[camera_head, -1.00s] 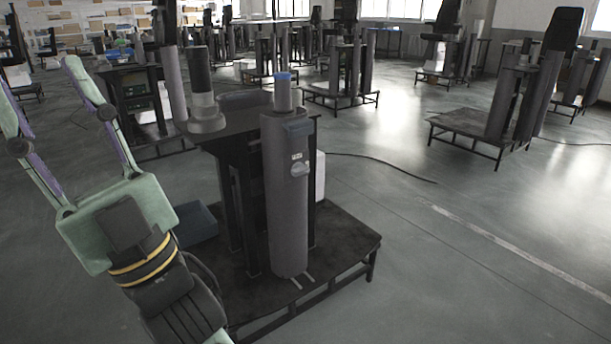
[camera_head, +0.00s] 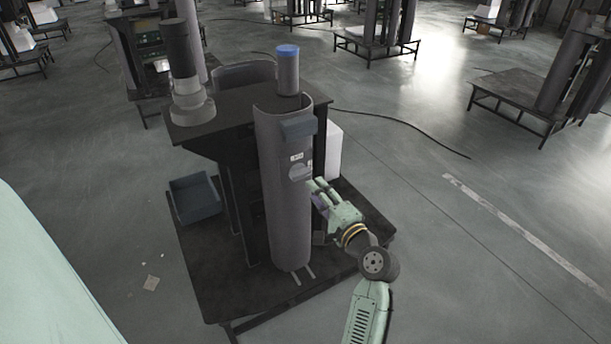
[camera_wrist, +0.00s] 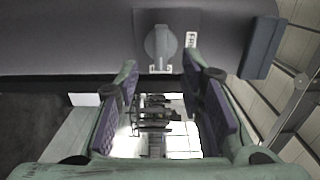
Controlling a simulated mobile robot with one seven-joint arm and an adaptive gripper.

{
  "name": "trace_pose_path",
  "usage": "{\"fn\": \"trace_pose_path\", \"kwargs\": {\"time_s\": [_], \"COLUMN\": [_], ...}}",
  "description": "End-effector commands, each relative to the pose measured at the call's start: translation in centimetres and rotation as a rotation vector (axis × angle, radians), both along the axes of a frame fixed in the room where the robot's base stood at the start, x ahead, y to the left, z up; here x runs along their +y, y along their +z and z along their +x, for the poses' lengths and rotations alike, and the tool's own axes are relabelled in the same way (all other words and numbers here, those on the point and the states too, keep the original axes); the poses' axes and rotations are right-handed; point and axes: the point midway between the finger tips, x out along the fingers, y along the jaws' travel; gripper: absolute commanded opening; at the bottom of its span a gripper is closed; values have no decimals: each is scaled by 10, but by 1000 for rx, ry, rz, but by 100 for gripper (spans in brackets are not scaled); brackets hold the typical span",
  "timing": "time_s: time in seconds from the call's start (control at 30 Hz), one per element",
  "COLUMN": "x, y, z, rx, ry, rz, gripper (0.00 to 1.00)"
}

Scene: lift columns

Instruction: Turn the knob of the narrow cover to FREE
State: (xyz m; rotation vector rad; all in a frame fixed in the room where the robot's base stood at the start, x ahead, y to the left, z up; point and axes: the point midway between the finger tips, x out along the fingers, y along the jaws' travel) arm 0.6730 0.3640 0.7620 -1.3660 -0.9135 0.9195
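The narrow cover (camera_head: 283,220) is a tall grey curved shell standing upright on the front of a black stand. Its light grey round knob (camera_head: 299,173) sits on the upper part, below a small white label (camera_head: 296,157). In the wrist view the cover (camera_wrist: 60,35) lies across the top, with the knob (camera_wrist: 161,42) centred and the label (camera_wrist: 191,40), seemingly reading FREE, to its right. A small forked piece of the knob points down toward me. My gripper (camera_head: 315,185) is just right of the knob. In the wrist view my gripper (camera_wrist: 161,78) is open, its fingers apart and empty.
A dark blue-grey block (camera_head: 299,125) protrudes from the cover above the knob. A blue-topped cylinder (camera_head: 288,72) and a dark column (camera_head: 184,65) stand on the black top. A blue-grey bin (camera_head: 195,198) sits on the lower platform (camera_head: 225,285).

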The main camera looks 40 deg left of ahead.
Motion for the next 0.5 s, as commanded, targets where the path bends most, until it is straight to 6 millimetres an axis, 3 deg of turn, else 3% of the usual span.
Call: {"fn": "trace_pose_path", "kwargs": {"time_s": [0.2,0.5], "x": [39,61], "y": [3,1], "z": [15,25], "rx": [0,-3], "ry": [1,-1], "rz": [1,0], "gripper": [35,35]}}
